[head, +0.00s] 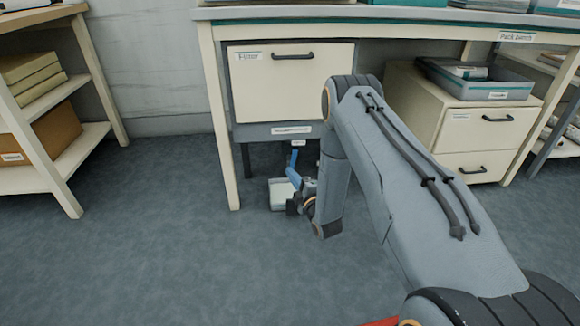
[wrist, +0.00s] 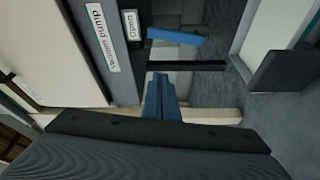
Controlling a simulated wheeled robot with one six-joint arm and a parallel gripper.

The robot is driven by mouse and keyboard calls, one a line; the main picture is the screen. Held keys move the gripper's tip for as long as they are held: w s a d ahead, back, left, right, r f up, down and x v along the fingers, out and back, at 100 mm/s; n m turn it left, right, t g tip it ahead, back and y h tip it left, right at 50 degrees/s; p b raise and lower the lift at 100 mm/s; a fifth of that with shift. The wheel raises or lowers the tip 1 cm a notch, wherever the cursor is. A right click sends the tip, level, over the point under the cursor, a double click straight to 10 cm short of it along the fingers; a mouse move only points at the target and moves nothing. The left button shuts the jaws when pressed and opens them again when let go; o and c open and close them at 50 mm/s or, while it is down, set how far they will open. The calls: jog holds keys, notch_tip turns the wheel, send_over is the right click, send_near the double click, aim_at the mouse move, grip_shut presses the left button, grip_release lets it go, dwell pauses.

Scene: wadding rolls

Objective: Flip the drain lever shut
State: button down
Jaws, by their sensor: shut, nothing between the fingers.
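The blue drain lever (head: 294,157) hangs below the grey underside unit of the pack bench, under a small white tag. In the wrist view the lever (wrist: 175,36) is a blue bar beside a tag (wrist: 133,25) that seems to read "Open". My gripper (head: 293,176) is low under the bench, just below the lever. Whether any part touches the lever cannot be told from the head view.
A white box (head: 279,196) sits on the floor under the lever, close to my gripper. Bench legs (head: 218,130) stand left of it. A vacuum pump label (wrist: 103,37) is on the grey panel. A drawer cabinet (head: 468,145) stands right; open floor lies left and in front.

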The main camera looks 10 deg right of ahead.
aim_at(292, 158)
jog(key=shift+f, duration=0.1)
dwell(0.3)
jog(key=b+x, duration=0.6)
jog(key=x, duration=0.4)
jog(key=shift+s+d+f+b, duration=0.1)
jog(key=shift+d+b, duration=0.1)
jog(key=shift+d, duration=0.45)
jog(key=shift+s+d+f+b, duration=0.1)
jog(key=shift+d+b, duration=0.1)
jog(key=shift+d, duration=0.45)
jog(key=shift+d+f+b, duration=0.15)
jog(key=shift+d+b, duration=0.05)
jog(key=shift+d, duration=0.5)
